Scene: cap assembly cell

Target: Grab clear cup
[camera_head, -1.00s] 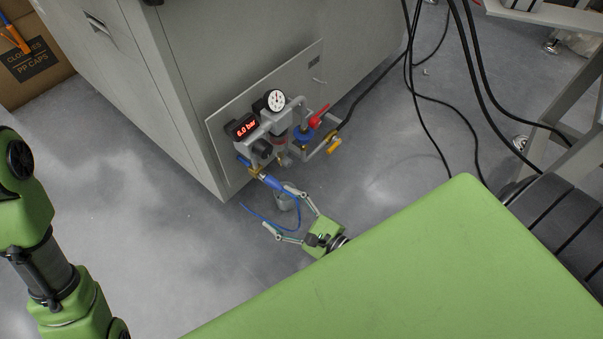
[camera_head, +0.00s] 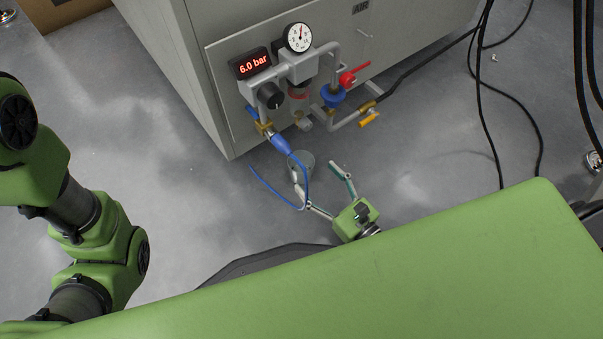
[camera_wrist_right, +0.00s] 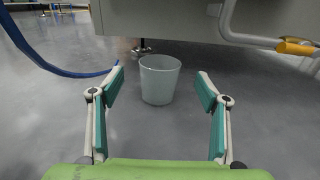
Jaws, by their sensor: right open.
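The clear cup (camera_head: 307,158) stands upright on the grey floor under the blue hose and valve fittings, partly hidden by the hose in the head view. In the right wrist view the cup (camera_wrist_right: 159,84) is centred beyond the fingertips, with a gap on both sides. My right gripper (camera_head: 317,177) is open and empty, low near the floor, its fingers pointing towards the cup. In the head view the cup lies nearer its left finger. My left arm shows at the left edge of the head view, but its gripper is out of the picture.
A grey machine cabinet (camera_head: 200,90) stands behind the cup, with a pressure display (camera_head: 252,64), gauge (camera_head: 299,37) and valves. A blue hose (camera_head: 305,180) hangs close by my right gripper's left finger. Black cables (camera_head: 483,130) lie at the right.

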